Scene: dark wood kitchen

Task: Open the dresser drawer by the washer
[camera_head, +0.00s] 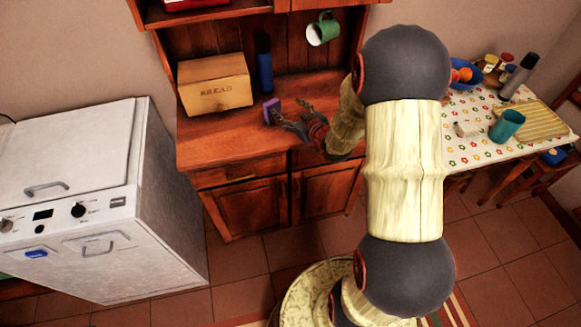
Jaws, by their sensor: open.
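The dresser (200,152) is reddish-brown wood and stands right of the white washer (165,190). Its left drawer (238,173), on the washer's side, is a narrow front under the worktop edge and looks shut. A cupboard door (252,208) is below it. My gripper (288,111) is open over the dresser top, right of and above the left drawer, apart from its front. Its fingers point left, close to a small purple item (271,106); I cannot tell whether they touch it. My arm hides the dresser's right side.
A bread box (215,84) and a blue bottle (264,65) stand on the dresser top. A green mug (323,30) hangs above. A table with a flowered cloth (467,152) is at right. Tiled floor (240,270) is clear before the dresser.

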